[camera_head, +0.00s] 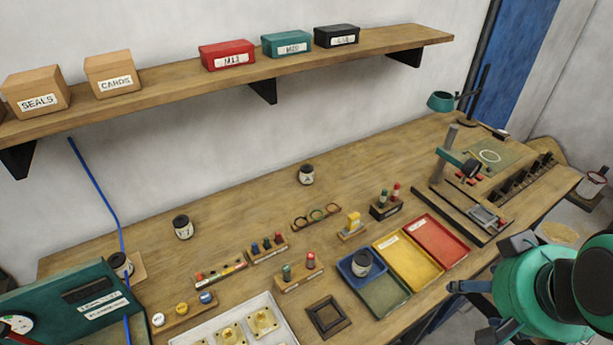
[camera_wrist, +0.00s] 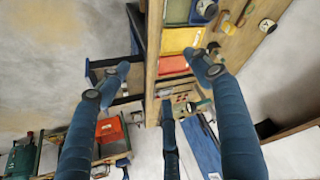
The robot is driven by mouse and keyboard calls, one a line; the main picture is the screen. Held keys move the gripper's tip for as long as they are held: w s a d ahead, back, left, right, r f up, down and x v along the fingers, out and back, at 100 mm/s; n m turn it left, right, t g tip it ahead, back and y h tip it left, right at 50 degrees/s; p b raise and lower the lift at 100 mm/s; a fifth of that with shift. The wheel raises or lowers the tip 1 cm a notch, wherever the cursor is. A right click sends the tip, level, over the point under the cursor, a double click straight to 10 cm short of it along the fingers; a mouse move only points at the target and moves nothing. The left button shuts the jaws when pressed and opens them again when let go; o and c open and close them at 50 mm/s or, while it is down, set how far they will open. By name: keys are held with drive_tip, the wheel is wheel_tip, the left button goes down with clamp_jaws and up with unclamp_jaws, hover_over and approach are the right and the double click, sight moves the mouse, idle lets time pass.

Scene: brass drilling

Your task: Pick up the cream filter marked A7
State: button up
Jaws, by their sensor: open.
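I cannot make out a clear A7 on any filter. One small cream cylinder with a black top (camera_head: 306,175) stands upright at the back middle of the bench, with a mark like an A. A similar one (camera_head: 183,228) stands at the left with a mark ending in 7. Another (camera_head: 362,263) stands in the blue tray, and one more (camera_head: 121,265) is at the far left; their marks are unreadable. The wrist view shows a cream cylinder (camera_wrist: 266,25) with an unclear mark at top right. My gripper (camera_wrist: 155,88) is open and empty, its blue fingers spread, off the bench's right front.
Blue, yellow and red trays (camera_head: 440,238) lie near the front edge. Small racks (camera_head: 268,250) and a dark square frame (camera_head: 327,316) stand mid-bench. A shelf with boxes (camera_head: 228,55) hangs above. A stand (camera_head: 448,160) is at right. The back middle bench is fairly clear.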

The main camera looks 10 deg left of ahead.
drive_tip(key=w+a+r+p, duration=0.2)
drive_tip(key=w+a+r, duration=0.1)
drive_tip(key=w, duration=0.5)
drive_tip(key=w+a+r+p, duration=0.2)
drive_tip(key=w+a, duration=0.1)
drive_tip(key=w, duration=0.6)
drive_tip(key=w+a+r+p, duration=0.2)
drive_tip(key=w+r+p, duration=0.1)
drive_tip(key=w, duration=0.5)
drive_tip(key=w+a+f+p, duration=0.4)
drive_tip(key=w+a, duration=0.8)
drive_tip(key=w, duration=0.4)
drive_tip(key=w+a+f+p, duration=0.2)
drive_tip(key=w+a+f, duration=0.2)
drive_tip(key=a+f, duration=0.3)
drive_tip(key=w+a+f+p, duration=0.2)
drive_tip(key=w+a+f, duration=0.3)
drive_tip(key=a+f, duration=0.2)
drive_tip(key=w+a+f+g+p, duration=0.1)
drive_tip(key=w+a+f+p, duration=0.1)
drive_tip(key=w+a+f, duration=0.2)
drive_tip(key=a+f, duration=0.3)
drive_tip(key=a, duration=0.3)
drive_tip(key=shift+w+n, duration=0.15)
drive_tip(key=shift+n, duration=0.25)
drive_tip(key=shift+f, duration=0.1)
approach(306, 168)
drive_tip(key=shift+p+x, duration=0.35)
drive_tip(key=shift+x, duration=2.2)
